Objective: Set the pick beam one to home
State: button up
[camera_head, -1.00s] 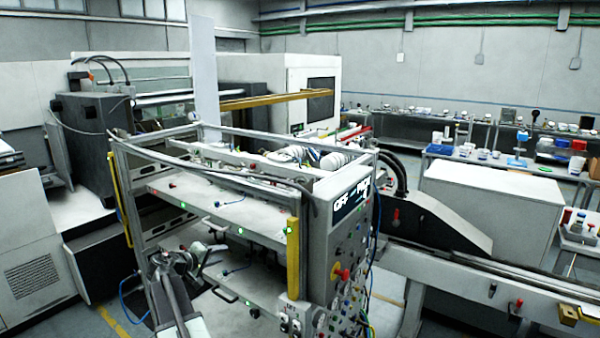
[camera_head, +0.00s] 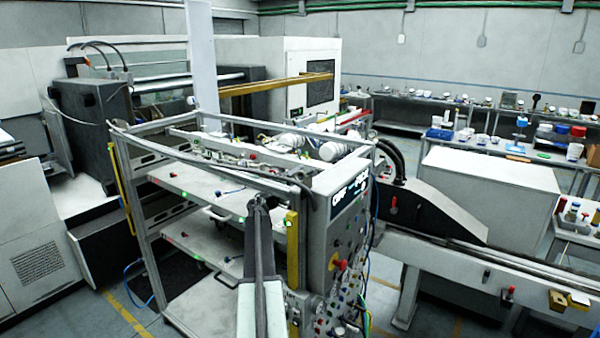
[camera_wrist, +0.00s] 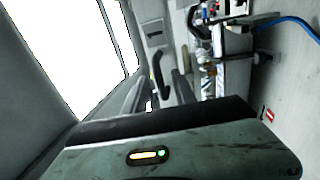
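The label magazine (camera_head: 150,215) is an open metal frame with white shelves, in the middle of the head view. Its end panel (camera_head: 325,225) carries a display (camera_head: 350,193), a red and yellow knob (camera_head: 337,262) and several buttons. I cannot tell which part is pick beam one. My gripper (camera_head: 262,203) is in front of the shelves, left of the yellow upright (camera_head: 291,235); its tips are too small to read there. In the wrist view my gripper (camera_wrist: 160,92) shows two grey fingers apart, with nothing visibly held. A dark handle-like part (camera_wrist: 160,72) shows beyond them.
A yellow-brown beam (camera_head: 275,86) extends behind the magazine. A conveyor rail (camera_head: 480,270) runs to the right, with a white cabinet (camera_head: 490,195) behind it. A blue cable (camera_wrist: 290,25) shows at the wrist view's upper right. Open floor (camera_head: 125,300) lies front left.

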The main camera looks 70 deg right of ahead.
jog(key=shift+x, duration=0.9)
jog(key=shift+a, duration=0.1)
grip_shut()
dwell(0.6)
